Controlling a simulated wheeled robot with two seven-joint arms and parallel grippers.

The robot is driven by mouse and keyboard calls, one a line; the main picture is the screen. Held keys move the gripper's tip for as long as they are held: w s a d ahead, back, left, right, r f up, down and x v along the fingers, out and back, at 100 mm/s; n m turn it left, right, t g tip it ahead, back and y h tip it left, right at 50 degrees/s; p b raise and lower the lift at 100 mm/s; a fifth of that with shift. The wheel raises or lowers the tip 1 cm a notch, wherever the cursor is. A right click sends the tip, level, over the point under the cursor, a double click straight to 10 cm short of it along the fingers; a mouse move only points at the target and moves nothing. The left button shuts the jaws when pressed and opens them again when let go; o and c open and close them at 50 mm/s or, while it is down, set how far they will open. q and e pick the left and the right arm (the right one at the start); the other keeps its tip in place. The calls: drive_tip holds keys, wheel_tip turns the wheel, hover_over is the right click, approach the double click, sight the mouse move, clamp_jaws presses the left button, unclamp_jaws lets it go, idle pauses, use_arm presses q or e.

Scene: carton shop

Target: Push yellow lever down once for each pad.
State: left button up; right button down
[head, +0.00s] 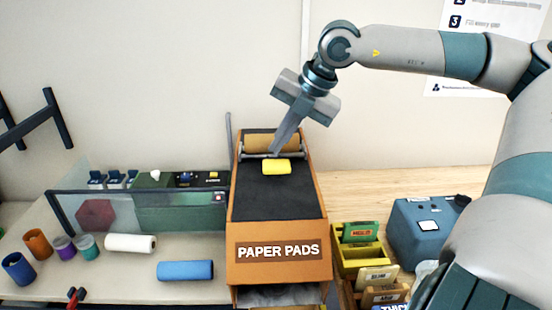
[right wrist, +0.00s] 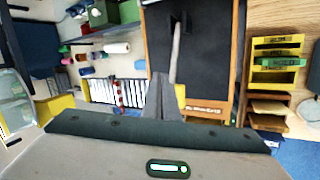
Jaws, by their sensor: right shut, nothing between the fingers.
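The paper pads dispenser (head: 278,252) is an orange-brown box with a sloping dark top and a "PAPER PADS" label. Its yellow lever (head: 276,167) shows as a small yellow block near the upper end of the slope, below a brown roll (head: 272,142). My right gripper (head: 274,150) is shut and empty, its fingers pointing down just above the yellow block. I cannot tell whether they touch it. In the right wrist view, the shut fingers (right wrist: 162,88) are in front of the dispenser (right wrist: 236,60), and a pale rod (right wrist: 176,50) with a dark end shows beyond them. My left gripper is out of view.
Left of the dispenser are a white roll (head: 130,243), a blue roll (head: 185,270), several coloured cups and a green box (head: 180,217) behind a clear panel. Right of it are a yellow-and-brown card rack (head: 345,262) and a blue box (head: 420,233). The wooden counter behind is clear.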

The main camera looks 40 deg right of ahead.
sight(278, 160)
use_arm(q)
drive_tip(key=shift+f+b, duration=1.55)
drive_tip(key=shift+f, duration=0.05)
use_arm(e)
drive_tip(key=shift+s+a+f, duration=0.2)
drive_tip(key=shift+s+f, duration=0.05)
drive_tip(key=shift+f, duration=0.3)
drive_tip(key=shift+s+a+f, duration=0.15)
drive_tip(key=shift+s+f, duration=0.1)
drive_tip(key=shift+f, duration=0.3)
idle(0.5)
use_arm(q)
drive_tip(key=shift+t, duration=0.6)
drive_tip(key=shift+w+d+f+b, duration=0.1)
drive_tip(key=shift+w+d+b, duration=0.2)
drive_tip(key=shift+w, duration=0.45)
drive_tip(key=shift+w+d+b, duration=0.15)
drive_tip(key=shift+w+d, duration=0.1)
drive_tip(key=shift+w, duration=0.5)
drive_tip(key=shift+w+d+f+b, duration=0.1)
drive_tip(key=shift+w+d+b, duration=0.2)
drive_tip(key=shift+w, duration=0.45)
use_arm(e)
drive_tip(key=shift+s+a+f, duration=0.15)
drive_tip(key=shift+a+f, duration=0.05)
drive_tip(key=shift+f, duration=0.3)
idle(1.5)
